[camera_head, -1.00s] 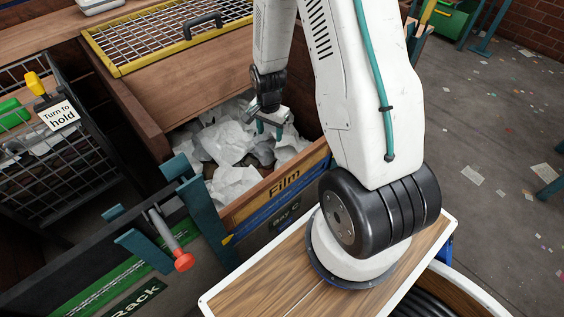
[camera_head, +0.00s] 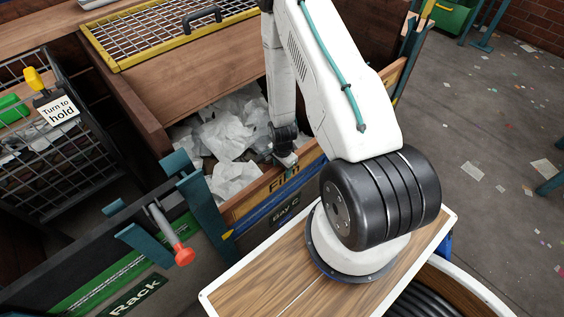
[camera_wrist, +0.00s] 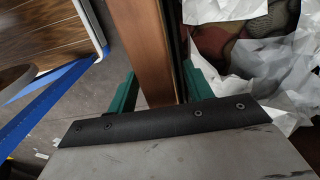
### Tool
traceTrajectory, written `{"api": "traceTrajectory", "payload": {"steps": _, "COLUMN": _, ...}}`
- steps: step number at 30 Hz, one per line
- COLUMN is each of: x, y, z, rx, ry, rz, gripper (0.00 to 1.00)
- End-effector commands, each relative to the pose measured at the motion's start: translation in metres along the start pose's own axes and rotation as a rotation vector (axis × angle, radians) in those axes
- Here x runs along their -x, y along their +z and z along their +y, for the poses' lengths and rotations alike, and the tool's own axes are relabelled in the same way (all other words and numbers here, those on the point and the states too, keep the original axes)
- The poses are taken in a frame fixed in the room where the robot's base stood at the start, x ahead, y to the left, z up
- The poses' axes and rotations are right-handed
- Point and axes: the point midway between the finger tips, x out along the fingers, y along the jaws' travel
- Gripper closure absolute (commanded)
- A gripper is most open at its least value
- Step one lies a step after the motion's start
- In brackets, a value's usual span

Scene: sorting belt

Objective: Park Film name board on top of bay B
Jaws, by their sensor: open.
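The Film name board (camera_head: 258,195) is a wooden board with dark lettering on the front of the bin of white scraps, above a blue strip and the Bay C label (camera_head: 285,214). My gripper (camera_head: 287,163) is at the board's top edge, partly covering the lettering. In the wrist view my open gripper (camera_wrist: 160,90) has one teal finger on each side of a wooden board edge (camera_wrist: 150,45), apparently the Film board. Whether the fingers touch it is unclear. No bay B label is readable.
White crumpled sheets (camera_head: 225,135) fill the bin behind the board. A yellow-framed mesh lid (camera_head: 112,62) lies behind. A red-tipped lever (camera_head: 183,255) and teal brackets (camera_head: 205,210) stand at front left. A wire cage (camera_head: 70,150) with a "Turn to hold" sign is at left.

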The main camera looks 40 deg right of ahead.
Motion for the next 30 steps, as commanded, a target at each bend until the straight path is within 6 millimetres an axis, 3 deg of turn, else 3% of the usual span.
{"api": "traceTrajectory", "payload": {"steps": 12, "x": -0.0105, "y": -0.0003, "z": -0.0002, "rx": 0.0, "ry": -0.001, "rz": 0.0, "gripper": 0.49}}
{"api": "traceTrajectory", "payload": {"steps": 14, "x": -0.0105, "y": -0.0003, "z": -0.0002, "rx": 0.0, "ry": -0.001, "rz": 0.0, "gripper": 0.63}}
{"api": "traceTrajectory", "payload": {"steps": 18, "x": -0.0104, "y": -0.0003, "z": -0.0002, "rx": 0.0, "ry": -0.001, "rz": 0.0, "gripper": 1.0}}
{"api": "traceTrajectory", "payload": {"steps": 30, "x": -0.0102, "y": -0.0003, "z": -0.0002, "rx": 0.0, "ry": -0.001, "rz": 0.0, "gripper": 1.0}}
